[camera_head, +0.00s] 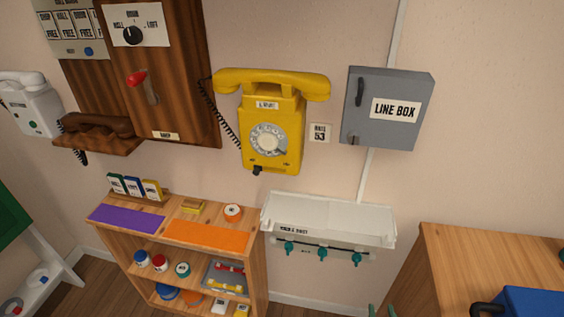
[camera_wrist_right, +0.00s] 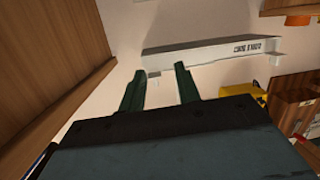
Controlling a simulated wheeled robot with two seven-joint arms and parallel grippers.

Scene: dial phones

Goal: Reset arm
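My right gripper (camera_head: 381,311) shows only as two green fingertips at the bottom edge of the head view, below the white wall tray. In the right wrist view its two dark green fingers (camera_wrist_right: 159,85) stand apart with nothing between them. The gripper is open and empty. The rest of my right arm is out of the head view. My left gripper is not in view.
A white wall tray (camera_head: 325,213) with hooks hangs beyond the right gripper. A wooden cabinet (camera_head: 440,265) stands on the right, a wooden shelf (camera_head: 128,246) on the left. The yellow phone (camera_head: 290,120) and grey line box (camera_head: 405,135) are on the wall.

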